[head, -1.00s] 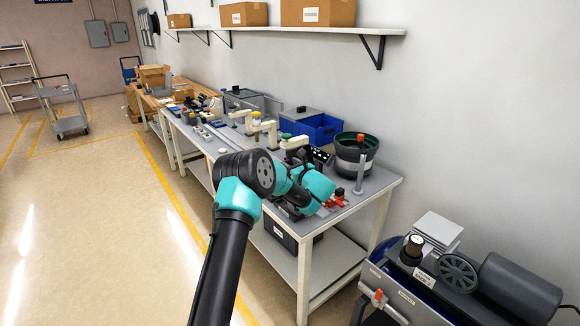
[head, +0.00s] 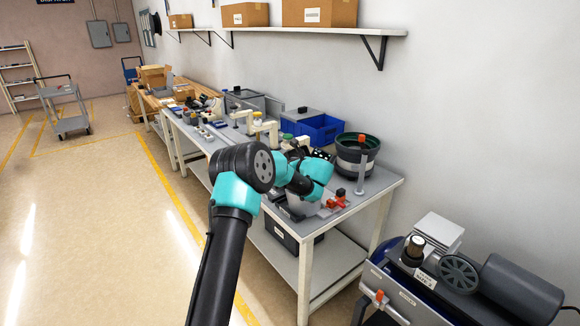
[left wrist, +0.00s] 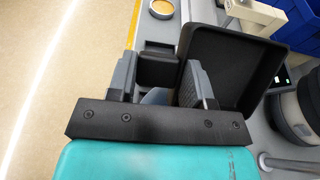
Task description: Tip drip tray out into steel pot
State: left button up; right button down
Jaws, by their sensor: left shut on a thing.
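The drip tray appears to be the dark, square, raised-edge tray (left wrist: 235,68) in the left wrist view. It lies just right of my left gripper (left wrist: 160,78), whose fingers are shut on its black grip block. I see no liquid in it, and its exact tilt is hard to tell. In the head view the gripper is hidden behind my teal wrist, over the grey bench (head: 372,193). A small round metal vessel (left wrist: 161,8) with a yellow-orange inside is at the top of the wrist view. I cannot tell if it is the steel pot. My right gripper is out of view.
A dark bowl feeder (head: 356,158) with a green inside stands at the bench's right end. A blue bin (head: 320,130) is behind the arm. A motor unit (head: 515,285) stands lower right.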

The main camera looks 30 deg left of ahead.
pick_arm(q)
jog(key=shift+h, duration=0.5)
jog(key=shift+w+a+r+g+h, duration=0.1)
jog(key=shift+a+g+h, duration=0.15)
jog(key=shift+h, duration=0.5)
jog(key=shift+w+a+r+g+h, duration=0.15)
jog(key=shift+g+h, duration=0.15)
jog(key=shift+h, duration=0.4)
jog(key=shift+a+f+g+h, duration=0.1)
jog(key=shift+a+g+h, duration=0.15)
jog(key=shift+h, duration=0.5)
jog(key=shift+w+a+r+g+h, duration=0.15)
jog(key=shift+r+g+h, duration=0.2)
jog(key=shift+h, duration=0.65)
jog(key=shift+s+a+r+g+h, duration=0.1)
jog(key=shift+r+g+h, duration=0.25)
jog(key=shift+h, duration=0.65)
